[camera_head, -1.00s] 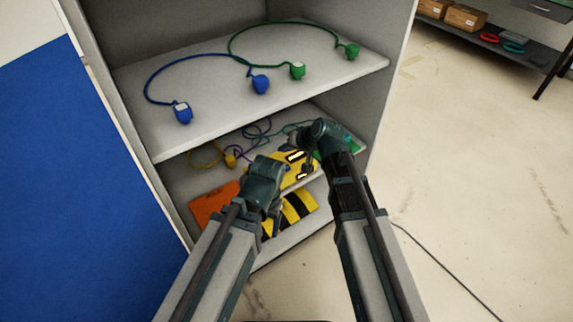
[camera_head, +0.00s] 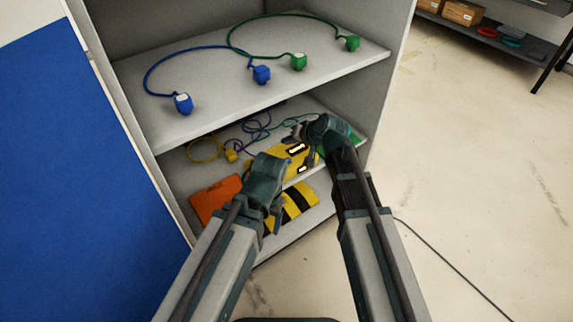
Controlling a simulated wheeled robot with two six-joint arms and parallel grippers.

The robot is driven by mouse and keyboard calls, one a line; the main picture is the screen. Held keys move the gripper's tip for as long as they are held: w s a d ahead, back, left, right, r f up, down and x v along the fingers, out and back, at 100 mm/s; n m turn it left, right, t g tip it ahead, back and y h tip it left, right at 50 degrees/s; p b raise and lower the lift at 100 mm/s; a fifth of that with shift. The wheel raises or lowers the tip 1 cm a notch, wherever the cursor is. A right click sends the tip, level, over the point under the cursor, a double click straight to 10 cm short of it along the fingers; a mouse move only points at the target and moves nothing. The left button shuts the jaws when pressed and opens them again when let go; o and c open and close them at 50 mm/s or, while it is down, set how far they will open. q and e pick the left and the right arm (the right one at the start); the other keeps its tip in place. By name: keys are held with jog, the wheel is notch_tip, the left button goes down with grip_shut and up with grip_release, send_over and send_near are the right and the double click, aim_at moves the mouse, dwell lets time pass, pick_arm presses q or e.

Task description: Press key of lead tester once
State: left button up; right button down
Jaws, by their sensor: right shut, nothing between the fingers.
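A yellow box with two dark, bright-edged windows (camera_head: 283,160), which appears to be the lead tester, lies on the middle shelf of the cabinet. My arms hide parts of it, and I cannot make out its key. My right gripper (camera_head: 308,155) is shut and empty, close over the right part of the yellow box; I cannot tell whether it touches. My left gripper (camera_head: 275,221) is in front of the shelf, lower and left of the box. Its fingers are mostly hidden behind its own wrist.
Blue plugs (camera_head: 183,104) and green plugs (camera_head: 298,62) on cords lie on the top shelf (camera_head: 220,104). An orange panel (camera_head: 214,198) and a black-striped yellow piece (camera_head: 303,199) are lower. A cable (camera_head: 440,255) crosses the floor.

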pick_arm(q)
notch_tip(320, 180, down, 6)
jog(key=b, duration=0.5)
jog(key=shift+f, duration=0.15)
pick_arm(e)
send_over(288, 165)
jog(key=shift+f, duration=3.15)
pick_arm(q)
jog(key=shift+f+b, duration=0.1)
jog(key=shift+b, duration=0.2)
pick_arm(e)
jog(key=shift+f, duration=0.1)
pick_arm(q)
jog(key=shift+f+b, duration=0.3)
pick_arm(e)
jog(key=shift+f, duration=0.3)
pick_arm(q)
jog(key=shift+f+b, duration=0.45)
jog(key=shift+f, duration=0.05)
pick_arm(e)
jog(key=shift+f, duration=0.5)
pick_arm(q)
jog(key=shift+r, duration=0.2)
pick_arm(e)
jog(key=shift+r, duration=0.2)
pick_arm(q)
jog(key=shift+r+p, duration=0.75)
jog(key=shift+p, duration=0.15)
pick_arm(e)
jog(key=shift+r, duration=0.75)
